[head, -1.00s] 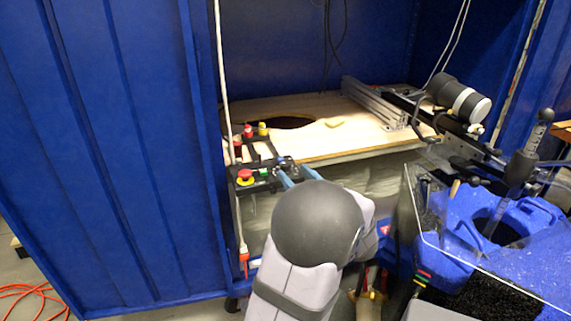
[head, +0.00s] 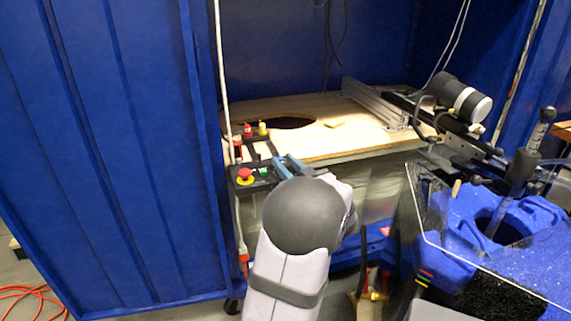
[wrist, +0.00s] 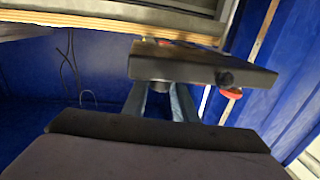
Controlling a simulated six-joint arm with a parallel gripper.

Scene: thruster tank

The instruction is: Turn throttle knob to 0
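In the wrist view, a dark control panel (wrist: 195,66) crosses the upper middle, with two dark round knobs on the side toward me. One knob (wrist: 159,87) sits between the blue fingers of my gripper (wrist: 160,98). The other knob (wrist: 225,78) is to its right, clear of the fingers. No label shows which is the throttle knob, and no dial marks are readable. The fingers are apart, one on each side of the first knob; I cannot tell whether they touch it. In the head view, my gripper (head: 287,166) is at the panel's right end, and the knobs are hidden.
A red stop button (head: 245,174) on a yellow base sits at the panel's left; it also shows in the wrist view (wrist: 231,93). Behind is a wooden tank top (head: 340,140) with a dark round hole. A clear sheet (head: 440,230) and blue machine (head: 510,225) stand right.

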